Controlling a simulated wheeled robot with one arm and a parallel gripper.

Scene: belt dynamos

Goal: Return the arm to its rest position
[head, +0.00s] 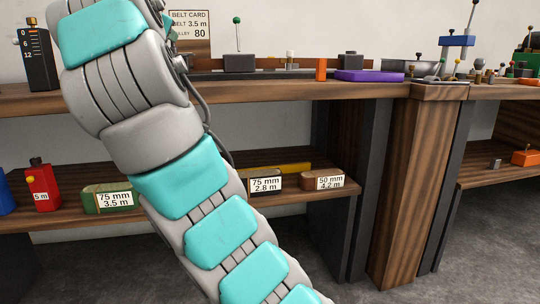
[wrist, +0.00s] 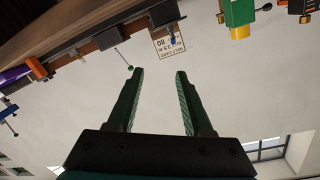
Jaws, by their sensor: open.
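My arm, grey with turquoise panels, crosses the left half of the head view from the bottom up past the top edge. My gripper is outside the head view. In the wrist view my gripper (wrist: 160,100) shows two dark green fingers spread apart with nothing between them. Past the fingertips are a pale wall and the belt card (wrist: 168,40), which appears upside down. In the head view the belt card (head: 190,22) stands behind the workbench and reads belt 3.5 m and 80; my arm hides part of it.
The wooden workbench (head: 270,92) carries a purple block (head: 369,76), an orange block (head: 321,69) and a dark block with a green-knobbed rod (head: 238,62). The lower shelf holds a red box (head: 42,186) and labelled belts, including a green one (head: 92,200). Grey floor is clear at lower right.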

